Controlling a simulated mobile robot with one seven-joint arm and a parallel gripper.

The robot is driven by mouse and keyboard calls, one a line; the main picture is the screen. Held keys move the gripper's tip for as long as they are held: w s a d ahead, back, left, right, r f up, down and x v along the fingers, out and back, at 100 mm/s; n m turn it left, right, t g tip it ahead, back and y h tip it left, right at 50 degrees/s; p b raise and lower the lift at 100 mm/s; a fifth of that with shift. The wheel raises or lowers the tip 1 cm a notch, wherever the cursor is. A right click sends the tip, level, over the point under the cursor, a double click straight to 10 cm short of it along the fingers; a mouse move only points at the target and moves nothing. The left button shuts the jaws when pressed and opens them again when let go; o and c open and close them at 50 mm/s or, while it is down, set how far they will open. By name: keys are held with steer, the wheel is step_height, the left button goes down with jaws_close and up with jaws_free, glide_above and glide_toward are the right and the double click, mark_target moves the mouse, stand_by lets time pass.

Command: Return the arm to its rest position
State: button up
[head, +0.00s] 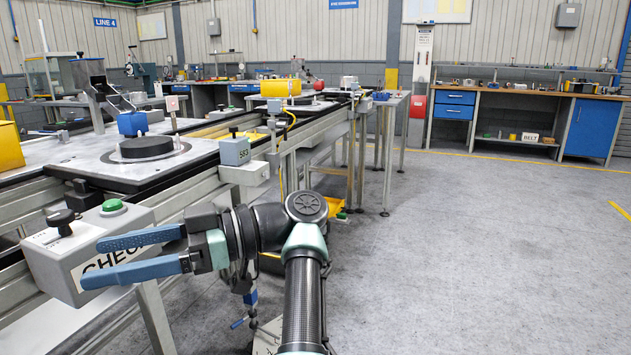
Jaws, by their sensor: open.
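My gripper (134,254) is in the lower left of the head view. Its two long blue fingers point left and are spread apart, with nothing between them. The fingers are in front of a grey control box (85,250) marked CHECK and hide part of it. The box has a green button (113,206) and a black knob (63,221). I cannot tell whether a finger touches the box. My arm reaches up from the bottom centre and bends left to the gripper.
A conveyor line runs along the left with a pallet plate (100,167) bearing a black disc (146,147). A grey box (235,151) marked SK3 is on its near rail. Open grey floor (470,260) lies to the right. A workbench (530,97) stands at the back right.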

steer(key=w+f+m+t+h, duration=0.1)
steer(key=w+m+t+h, duration=0.2)
steer(key=w+m+t, duration=0.8)
steer(key=s+d+r+m+t+h, duration=0.2)
steer(key=d+r+m+t+h, duration=0.1)
steer(key=d+r+t, duration=0.55)
steer(key=s+d+r+m+t+h+p, duration=0.1)
steer(key=s+d+r+m+t+h, duration=0.35)
steer(key=s+d+r+t, duration=0.45)
steer(key=s+d+r+m+t+h, duration=0.4)
steer(key=s+r+t+h, duration=0.25)
steer(key=s, duration=0.45)
step_height(320, 180, up, 34)
steer(key=p, duration=3.3)
steer(key=shift+w+a+g+y, duration=0.15)
steer(key=shift+w+g+y, duration=0.05)
steer(key=shift+g+y, duration=0.1)
